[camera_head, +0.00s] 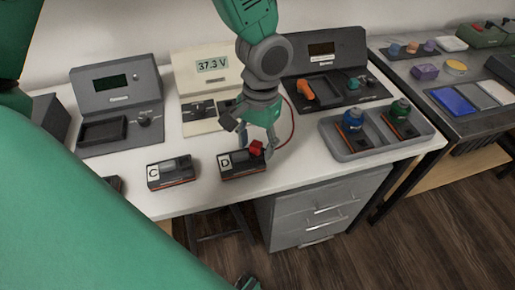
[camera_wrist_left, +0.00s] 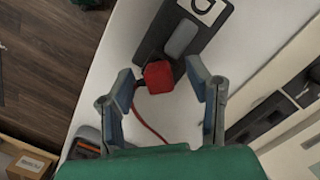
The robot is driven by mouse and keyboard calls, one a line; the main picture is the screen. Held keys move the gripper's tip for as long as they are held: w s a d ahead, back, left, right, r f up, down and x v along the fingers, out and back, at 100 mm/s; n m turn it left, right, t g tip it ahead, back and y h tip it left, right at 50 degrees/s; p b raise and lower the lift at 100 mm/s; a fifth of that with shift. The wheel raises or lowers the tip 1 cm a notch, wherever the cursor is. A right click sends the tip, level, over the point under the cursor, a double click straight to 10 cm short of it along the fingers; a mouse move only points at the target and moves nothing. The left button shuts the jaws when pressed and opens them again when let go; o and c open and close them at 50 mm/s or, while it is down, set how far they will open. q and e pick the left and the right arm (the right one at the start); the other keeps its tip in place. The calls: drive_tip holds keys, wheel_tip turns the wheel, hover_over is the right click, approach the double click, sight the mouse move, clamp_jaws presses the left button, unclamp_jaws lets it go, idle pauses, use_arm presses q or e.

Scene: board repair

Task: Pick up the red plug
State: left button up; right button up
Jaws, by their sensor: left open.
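The red plug (camera_head: 256,149) sits at the right end of the dark box marked D (camera_head: 236,166). In the wrist view the red plug (camera_wrist_left: 158,76) touches or nearly touches the end of that dark box (camera_wrist_left: 186,36), and a red cable (camera_wrist_left: 148,128) runs from it. My left gripper (camera_head: 257,141) is open right above the plug. In the wrist view the open fingers of my left gripper (camera_wrist_left: 161,80) stand on either side of the plug, with gaps visible. My right gripper is not in view.
A similar box marked C (camera_head: 172,172) lies to the left. Behind stand a meter reading 37.3 V (camera_head: 211,66), a grey console (camera_head: 113,88) and a dark console (camera_head: 325,60) with an orange tool. A grey tray (camera_head: 352,150) with two bottles is at right.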

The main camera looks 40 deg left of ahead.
sight(256, 143)
use_arm(q)
drive_tip(key=shift+a, duration=0.2)
drive_tip(key=shift+d, duration=0.1)
clamp_jaws()
drive_tip(key=shift+d+r, duration=0.1)
drive_tip(key=shift+d, duration=0.2)
drive_tip(key=r+p, duration=0.2)
drive_tip(key=r, duration=0.7)
drive_tip(key=shift+a, duration=0.2)
drive_tip(key=shift+d+r+p, duration=0.1)
drive_tip(key=shift+r+p, duration=0.25)
drive_tip(key=shift+r, duration=0.15)
